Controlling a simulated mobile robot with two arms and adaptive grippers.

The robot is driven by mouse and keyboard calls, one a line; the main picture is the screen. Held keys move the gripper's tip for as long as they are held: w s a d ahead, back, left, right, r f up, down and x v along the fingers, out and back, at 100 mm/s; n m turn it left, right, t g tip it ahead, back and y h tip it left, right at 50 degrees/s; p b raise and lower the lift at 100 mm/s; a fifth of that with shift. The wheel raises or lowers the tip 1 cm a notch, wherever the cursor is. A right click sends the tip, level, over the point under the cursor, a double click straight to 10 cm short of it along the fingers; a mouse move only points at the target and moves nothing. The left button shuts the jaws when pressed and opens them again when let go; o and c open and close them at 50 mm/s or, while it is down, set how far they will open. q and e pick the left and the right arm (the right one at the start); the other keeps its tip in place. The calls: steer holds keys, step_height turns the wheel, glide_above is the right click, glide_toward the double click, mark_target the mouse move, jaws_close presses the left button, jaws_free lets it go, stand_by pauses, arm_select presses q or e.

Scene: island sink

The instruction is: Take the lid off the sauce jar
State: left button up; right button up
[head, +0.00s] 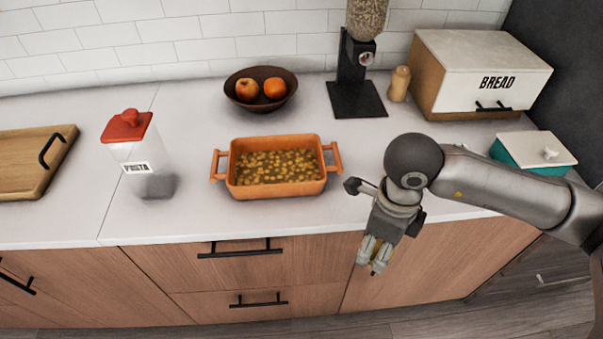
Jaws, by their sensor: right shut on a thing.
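No jar marked as sauce shows in the head view. The clear jar with a red knobbed lid (127,125) is labelled PASTA (136,167); its lid is on, and it stands left of the orange dish. My right gripper (375,268) points down in front of the counter's front edge, above the floor. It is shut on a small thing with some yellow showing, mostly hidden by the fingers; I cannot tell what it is. It is well apart from the pasta jar. My left gripper is out of view.
An orange dish (277,190) of yellowish food sits mid-counter. A fruit bowl (261,104), a dispenser (357,98), a small wooden shaker (399,84) and a bread box (478,75) stand behind. A teal box with a white lid (538,150) is right, a wooden board (32,160) left.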

steer(key=shift+a+f+m, duration=0.1)
steer(key=shift+f+m, duration=0.15)
steer(key=shift+m, duration=0.35)
steer(key=w+p, duration=0.1)
steer(key=w, duration=0.4)
steer(key=w+p, duration=0.1)
steer(key=w, duration=0.4)
steer(key=w+p, duration=0.2)
steer(key=w, duration=0.2)
steer(key=shift+w+a, duration=0.25)
steer(key=shift+w, duration=0.15)
steer(key=w+p, duration=0.1)
steer(key=w, duration=0.2)
steer(key=shift+a+f+p, duration=0.1)
steer(key=shift+f+p, duration=0.25)
steer(key=shift+f, duration=0.4)
